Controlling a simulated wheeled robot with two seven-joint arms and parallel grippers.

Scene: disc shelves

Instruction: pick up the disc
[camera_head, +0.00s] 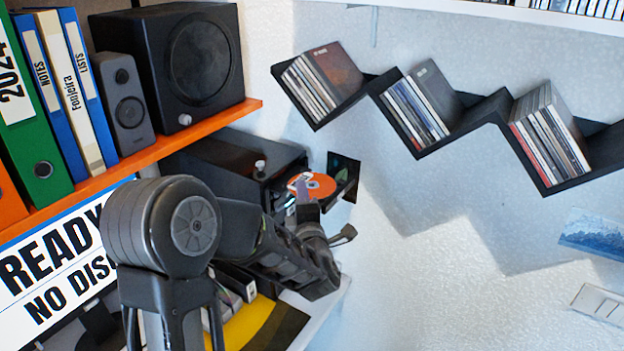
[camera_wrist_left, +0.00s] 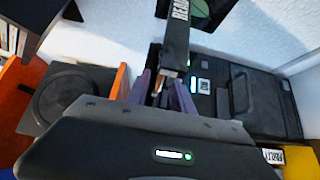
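An orange disc (camera_head: 320,185) lies at the front of the black disc player (camera_head: 235,165), by its open tray. My left arm reaches in from the left, and my left gripper (camera_head: 304,190) is at the near left edge of the disc, covering part of it. In the left wrist view the two purple-grey fingers of my left gripper (camera_wrist_left: 163,88) stand apart, with a small gap between them. A narrow orange-brown edge shows in that gap; I cannot tell whether the fingers touch the disc. My right gripper is not in view.
A black zigzag shelf (camera_head: 475,125) with several disc cases hangs on the wall at right. An orange shelf (camera_head: 170,145) carries binders (camera_head: 65,85) and speakers (camera_head: 185,60) above the player. Wall space right of the disc is free.

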